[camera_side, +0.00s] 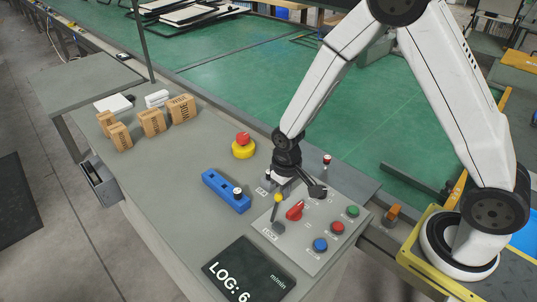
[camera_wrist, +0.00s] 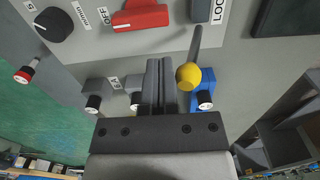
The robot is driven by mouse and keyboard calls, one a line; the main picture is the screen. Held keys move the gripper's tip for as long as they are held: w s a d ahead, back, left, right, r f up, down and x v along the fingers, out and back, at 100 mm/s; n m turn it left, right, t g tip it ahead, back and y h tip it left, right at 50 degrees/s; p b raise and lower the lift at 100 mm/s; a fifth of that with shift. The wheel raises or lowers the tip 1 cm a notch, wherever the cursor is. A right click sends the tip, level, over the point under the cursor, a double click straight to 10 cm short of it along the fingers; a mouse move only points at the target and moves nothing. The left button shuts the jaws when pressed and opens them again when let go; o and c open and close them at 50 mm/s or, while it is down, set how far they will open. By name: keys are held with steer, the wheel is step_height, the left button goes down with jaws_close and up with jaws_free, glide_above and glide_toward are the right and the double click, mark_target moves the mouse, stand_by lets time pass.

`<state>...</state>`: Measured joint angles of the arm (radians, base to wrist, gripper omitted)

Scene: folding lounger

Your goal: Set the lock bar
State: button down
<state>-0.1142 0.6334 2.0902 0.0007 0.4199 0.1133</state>
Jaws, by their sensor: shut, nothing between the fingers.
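The lock bar is a dark lever with a yellow ball knob (camera_side: 277,198), standing up from the grey control panel (camera_side: 313,252) by a label reading LOCK. In the wrist view its yellow knob (camera_wrist: 188,76) is just right of my fingers, with the dark bar behind it. My gripper (camera_wrist: 161,86) is shut and empty, its two fingers pressed together. In the side view my gripper (camera_side: 285,183) is low over the panel's far edge, just beyond the knob. I cannot tell whether a finger touches the knob.
A red rotary switch (camera_side: 295,210), a black knob (camera_side: 317,190) and several push buttons crowd the panel. A blue block (camera_side: 226,191) with a black-topped peg is to the left. An emergency stop (camera_side: 243,146) stands behind. A display (camera_side: 248,271) lies in front. Cartons (camera_side: 151,121) stand far left.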

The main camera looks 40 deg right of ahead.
mark_target(276, 198)
steer(key=shift+w+a+r, duration=0.1)
steer(key=shift+a+r, duration=0.1)
steer(key=shift+a, duration=1.1)
steer(key=shift+a, duration=0.4)
stand_by(0.5)
steer(key=shift+r, duration=0.15)
steer(key=shift+d+r, duration=0.2)
steer(key=shift+r, duration=1.1)
steer(key=shift+d+r, duration=0.25)
steer(key=shift+r, duration=1)
steer(key=shift+d+r, duration=0.2)
steer(key=shift+r, duration=1.1)
